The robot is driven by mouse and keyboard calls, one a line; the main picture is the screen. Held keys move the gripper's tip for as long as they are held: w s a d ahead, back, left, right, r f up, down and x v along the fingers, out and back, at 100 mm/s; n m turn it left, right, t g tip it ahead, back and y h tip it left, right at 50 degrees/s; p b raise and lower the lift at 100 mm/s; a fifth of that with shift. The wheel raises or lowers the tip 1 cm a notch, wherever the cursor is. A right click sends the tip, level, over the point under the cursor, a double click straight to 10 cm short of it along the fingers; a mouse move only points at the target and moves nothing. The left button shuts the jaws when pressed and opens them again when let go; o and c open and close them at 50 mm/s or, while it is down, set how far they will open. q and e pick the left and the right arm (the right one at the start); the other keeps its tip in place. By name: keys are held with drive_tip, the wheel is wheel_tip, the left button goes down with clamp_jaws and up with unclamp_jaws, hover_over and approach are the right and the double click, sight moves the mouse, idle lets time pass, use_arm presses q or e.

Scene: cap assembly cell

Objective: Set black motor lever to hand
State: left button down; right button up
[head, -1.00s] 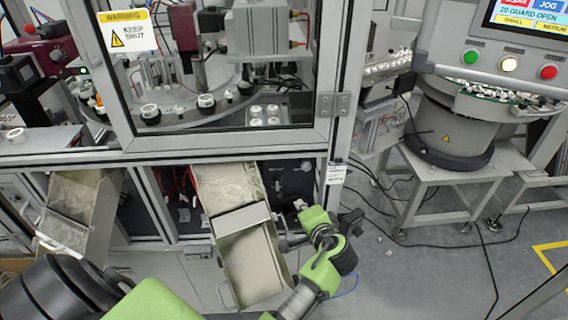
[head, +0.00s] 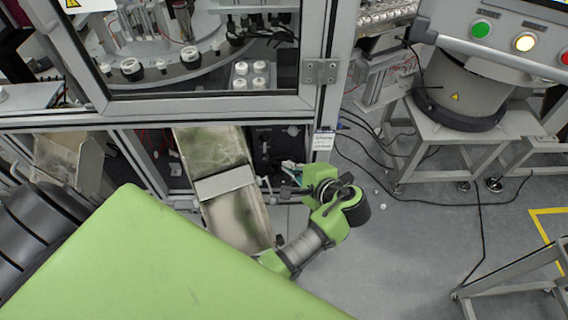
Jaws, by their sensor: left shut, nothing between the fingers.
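A dark motor panel (head: 275,142) with small pale parts on it shows in the lower bay of the machine, right of the metal chute. I cannot make out the black lever itself or its setting; it is too small or hidden by my gripper. My left gripper (head: 271,186) is in front of the bay, just below the dark panel and beside the chute's right edge. Its fingers are shut with nothing between them. They are small in the picture, and I cannot tell whether they touch anything. My right gripper is not in view.
The metal chute (head: 212,150) slopes out of the bay, left of my gripper. The closed guard door (head: 205,104) is above. A second chute (head: 62,158) is at left. A bowl feeder (head: 465,90) on a stand is at right. Cables cross the open floor (head: 400,250).

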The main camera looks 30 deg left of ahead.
sight(265, 150)
use_arm(q)
drive_tip(key=b+x, duration=0.5)
drive_tip(key=x, duration=0.3)
drive_tip(key=shift+w+a+f+b, duration=0.2)
drive_tip(key=shift+w+a+b, duration=0.05)
drive_tip(key=shift+a+b, duration=0.2)
drive_tip(key=shift+w, duration=0.1)
